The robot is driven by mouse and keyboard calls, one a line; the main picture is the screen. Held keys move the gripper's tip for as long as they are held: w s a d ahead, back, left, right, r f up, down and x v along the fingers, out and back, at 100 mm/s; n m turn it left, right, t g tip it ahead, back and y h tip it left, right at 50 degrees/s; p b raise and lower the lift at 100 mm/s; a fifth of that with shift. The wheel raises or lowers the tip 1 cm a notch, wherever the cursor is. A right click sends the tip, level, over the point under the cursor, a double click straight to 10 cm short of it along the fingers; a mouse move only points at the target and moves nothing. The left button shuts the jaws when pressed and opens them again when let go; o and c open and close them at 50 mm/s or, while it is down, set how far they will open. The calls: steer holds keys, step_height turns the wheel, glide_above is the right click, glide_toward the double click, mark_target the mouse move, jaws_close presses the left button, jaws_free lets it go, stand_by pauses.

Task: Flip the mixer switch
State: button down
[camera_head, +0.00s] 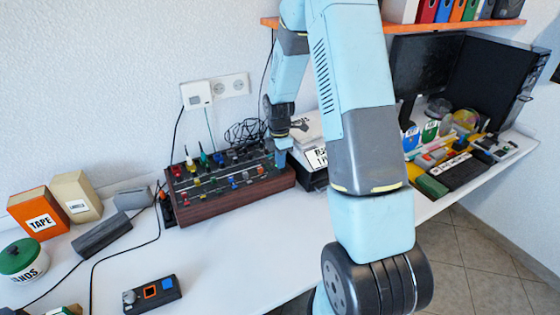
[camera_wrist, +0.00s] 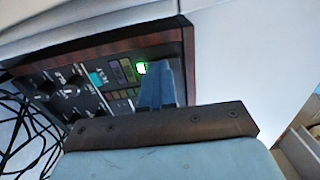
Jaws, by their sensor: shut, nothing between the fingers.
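The mixer (camera_head: 230,187) is a dark panel in a brown wooden case, with several coloured knobs and plugs on top. It stands on the white desk near the wall. In the wrist view its panel (camera_wrist: 75,88) shows knobs, small buttons and a lit green switch or light (camera_wrist: 141,68). My gripper (camera_head: 281,160) points down at the right end of the mixer. Its blue fingers are together and empty in the wrist view (camera_wrist: 153,70), right beside the green light. I cannot tell whether they touch the panel. The fingers hide part of the panel there.
Black cables (camera_head: 245,131) lie behind the mixer. A labelled white box (camera_head: 312,150) stands close to its right. An orange tape box (camera_head: 38,213) and a green-lidded jar (camera_head: 22,260) are at the left. A small button box (camera_head: 152,295) lies in front. The desk between is mostly clear.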

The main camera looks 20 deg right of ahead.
steer(key=shift+s+a+f+g, duration=0.2)
steer(key=shift+s+f+g, duration=0.15)
steer(key=shift+s, duration=0.4)
step_height(320, 180, up, 14)
steer(key=w, duration=0.2)
steer(key=s+r+m+t, duration=0.2)
steer(key=s+r+m, duration=0.35)
steer(key=r, duration=0.45)
steer(key=s+a+r+m+t, duration=0.1)
steer(key=s+r+m, duration=0.2)
steer(key=s, duration=0.5)
steer(key=s+a+r+m+t, duration=0.1)
steer(key=s+r+m+t, duration=0.1)
steer(key=s+m, duration=0.4)
steer(key=s+a+r+m+t, duration=0.1)
steer(key=s+r+m, duration=0.4)
steer(key=s, duration=0.5)
steer(key=shift+s+t, duration=0.2)
steer(key=shift+t, duration=0.15)
steer(key=shift+r, duration=0.1)
